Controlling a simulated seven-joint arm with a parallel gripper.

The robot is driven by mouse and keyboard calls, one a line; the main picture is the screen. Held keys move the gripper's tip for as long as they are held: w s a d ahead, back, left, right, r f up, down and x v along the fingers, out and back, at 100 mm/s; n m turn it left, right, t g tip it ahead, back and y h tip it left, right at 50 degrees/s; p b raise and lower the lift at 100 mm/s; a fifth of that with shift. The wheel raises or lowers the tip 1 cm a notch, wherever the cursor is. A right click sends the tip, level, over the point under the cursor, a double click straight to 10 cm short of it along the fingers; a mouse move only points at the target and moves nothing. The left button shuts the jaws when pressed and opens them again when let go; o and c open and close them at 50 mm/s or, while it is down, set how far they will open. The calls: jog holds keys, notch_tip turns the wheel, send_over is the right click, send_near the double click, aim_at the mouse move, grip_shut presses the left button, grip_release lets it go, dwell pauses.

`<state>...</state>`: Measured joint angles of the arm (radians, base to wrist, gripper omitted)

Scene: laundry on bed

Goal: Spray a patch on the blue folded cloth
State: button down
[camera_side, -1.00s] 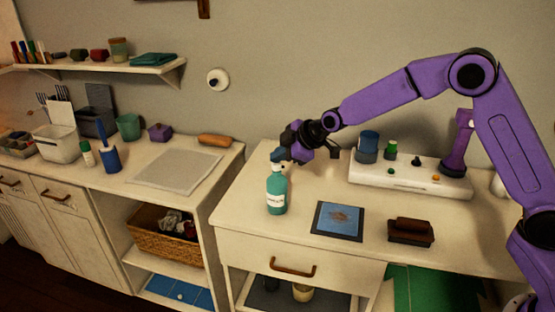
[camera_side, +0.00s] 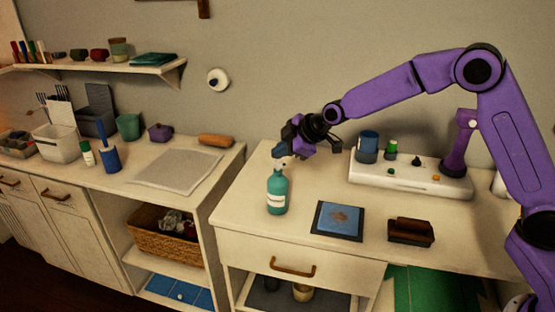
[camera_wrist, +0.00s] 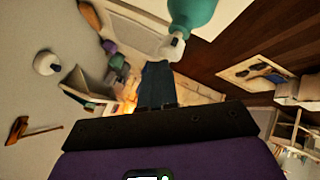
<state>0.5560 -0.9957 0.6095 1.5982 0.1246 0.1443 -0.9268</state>
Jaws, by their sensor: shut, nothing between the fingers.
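A teal spray bottle (camera_side: 277,192) with a pale label and a white spray head stands upright near the left side of the white tabletop. The blue fingertips of my gripper (camera_side: 279,151) are shut and empty, right above its head. In the wrist view the shut fingers (camera_wrist: 157,85) point at the white head of the bottle (camera_wrist: 190,14); I cannot tell whether they touch it. The blue folded cloth (camera_side: 334,226) lies flat on a dark mat (camera_side: 318,222) to the right of the bottle, with a brownish patch on its upper middle.
A brown brush (camera_side: 411,231) lies right of the cloth. A gap separates the table from the left counter (camera_side: 215,175). The tabletop between bottle and cloth is clear.

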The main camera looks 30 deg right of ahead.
aim_at(281, 163)
jog(key=shift+r, duration=2.45)
jog(key=shift+s+a, duration=0.15)
jog(key=shift+s, duration=0.05)
jog(key=s+f+g, duration=0.1)
jog(key=s+g, duration=0.4)
jog(key=s, duration=2.1)
jog(key=s+d+f+m+g+h, duration=0.1)
jog(key=s+d, duration=0.5)
jog(key=s, duration=0.3)
jog(key=s+d+f+g+h, duration=0.1)
jog(key=s+d+f+h, duration=0.1)
jog(key=s+d, duration=0.4)
jog(key=s, duration=0.4)
jog(key=shift+s+f+m+g+h, duration=0.2)
jog(key=shift+m+g+h, duration=0.1)
jog(key=shift+m+g, duration=0.1)
